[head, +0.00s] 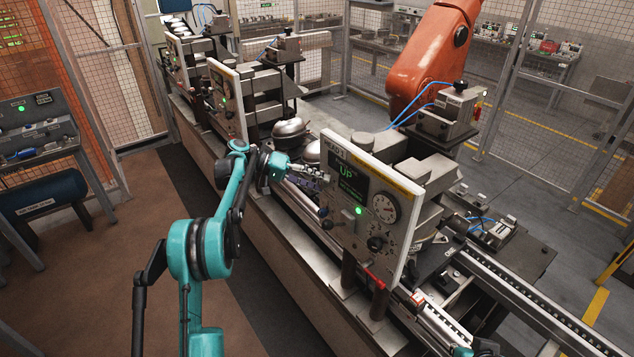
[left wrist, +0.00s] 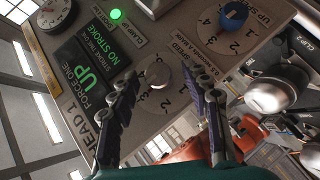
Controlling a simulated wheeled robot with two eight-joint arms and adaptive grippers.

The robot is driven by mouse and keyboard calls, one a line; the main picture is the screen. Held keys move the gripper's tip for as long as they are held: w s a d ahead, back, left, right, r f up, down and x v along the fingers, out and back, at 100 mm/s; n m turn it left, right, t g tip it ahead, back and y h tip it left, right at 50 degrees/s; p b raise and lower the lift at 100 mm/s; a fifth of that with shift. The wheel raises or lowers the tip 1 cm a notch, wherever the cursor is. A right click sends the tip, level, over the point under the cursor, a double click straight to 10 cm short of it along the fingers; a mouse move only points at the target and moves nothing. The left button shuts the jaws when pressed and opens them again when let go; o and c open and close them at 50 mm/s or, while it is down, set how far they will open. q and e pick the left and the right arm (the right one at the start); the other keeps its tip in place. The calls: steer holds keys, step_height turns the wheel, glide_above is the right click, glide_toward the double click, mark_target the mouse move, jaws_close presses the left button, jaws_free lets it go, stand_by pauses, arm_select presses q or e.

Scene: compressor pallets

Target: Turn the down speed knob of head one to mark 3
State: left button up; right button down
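The head one panel (head: 333,235) faces me in the head view, with a green "UP" display. In the left wrist view its display (left wrist: 97,62) reads "UP" and "NO STROKE". A round grey knob (left wrist: 157,74) sits on a numbered dial marked "SPEED"; the rest of that label is hidden. Its pointer setting cannot be read. A blue knob (left wrist: 233,14) marked "UP SPEED" sits above right. My left gripper (head: 322,178) is at the panel's left side. In the wrist view its fingers (left wrist: 168,82) are open, one each side of the grey knob; contact is unclear. My right gripper is out of view.
A gauge (head: 384,208) and a dark lower knob (head: 376,243) are on the same panel. Rounded metal compressor shells (head: 290,128) stand left of it. An orange robot arm (head: 425,60) is behind. The brown floor (head: 150,240) at left is clear.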

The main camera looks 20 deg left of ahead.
arm_select(q)
steer(key=v, duration=1.2)
steer(key=shift+d, duration=0.1)
